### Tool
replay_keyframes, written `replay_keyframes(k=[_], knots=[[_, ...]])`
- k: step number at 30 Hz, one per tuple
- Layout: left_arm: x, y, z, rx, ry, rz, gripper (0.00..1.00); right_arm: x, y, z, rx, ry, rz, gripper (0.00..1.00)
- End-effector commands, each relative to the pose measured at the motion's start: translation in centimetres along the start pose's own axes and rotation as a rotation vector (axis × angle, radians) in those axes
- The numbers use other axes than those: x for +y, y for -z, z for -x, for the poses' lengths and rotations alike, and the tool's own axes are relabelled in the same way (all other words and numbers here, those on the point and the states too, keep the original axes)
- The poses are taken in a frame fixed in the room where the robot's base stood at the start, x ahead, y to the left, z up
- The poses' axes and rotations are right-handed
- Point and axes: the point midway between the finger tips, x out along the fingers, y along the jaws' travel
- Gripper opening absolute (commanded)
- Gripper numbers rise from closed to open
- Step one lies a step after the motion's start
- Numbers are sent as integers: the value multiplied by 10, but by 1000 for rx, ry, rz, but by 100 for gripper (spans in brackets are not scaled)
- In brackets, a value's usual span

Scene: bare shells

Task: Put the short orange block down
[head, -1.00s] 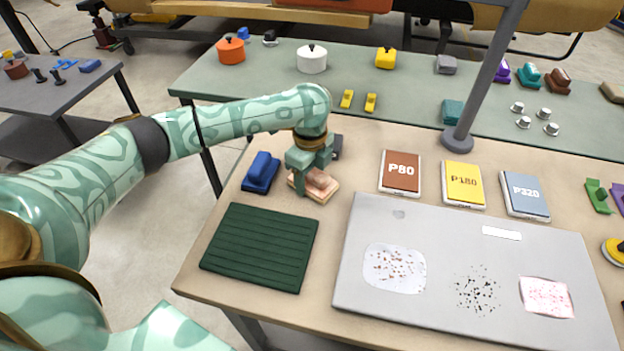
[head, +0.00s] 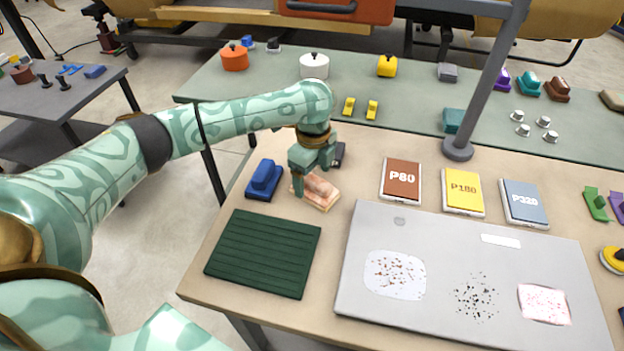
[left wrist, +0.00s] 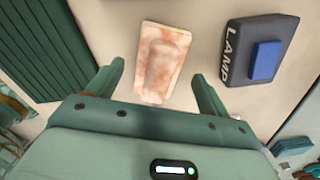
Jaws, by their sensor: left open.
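The short orange block (head: 320,193), mottled pale orange and cream, lies on the beige tabletop behind the dark green ribbed mat (head: 263,254). My left gripper (head: 314,177) is right above it, pointing down. In the left wrist view the block (left wrist: 163,60) shows between and beyond the two spread fingers of the left gripper (left wrist: 157,72), with bare table visible on both sides of it. The gripper is open and nothing is clamped. Whether the near end of the block lies level with the fingertips is hard to tell. My right gripper is not in view.
A blue block (head: 264,178) stands left of the orange block. A dark pad lettered LAMP (left wrist: 260,50) lies close on the other side. Sanding pads, P80 (head: 401,181) nearest, and a grey panel (head: 450,215) lie to the right. Bare table surrounds the block.

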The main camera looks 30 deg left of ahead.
Motion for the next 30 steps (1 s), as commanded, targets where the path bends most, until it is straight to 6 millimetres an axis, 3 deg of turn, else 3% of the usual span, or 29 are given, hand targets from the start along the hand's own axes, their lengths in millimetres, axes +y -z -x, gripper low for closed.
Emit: replay_keyframes(k=[1, 6, 12, 30], knots=[[-1, 0, 22, 0, 8, 0, 80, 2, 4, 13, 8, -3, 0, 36], [-1, 0, 62, 0, 7, 1, 80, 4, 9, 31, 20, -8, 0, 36], [0, 0, 87, 2, 3, 2, 80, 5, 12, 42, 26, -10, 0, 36], [0, 0, 90, 2, 0, 1, 80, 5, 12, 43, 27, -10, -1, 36]])
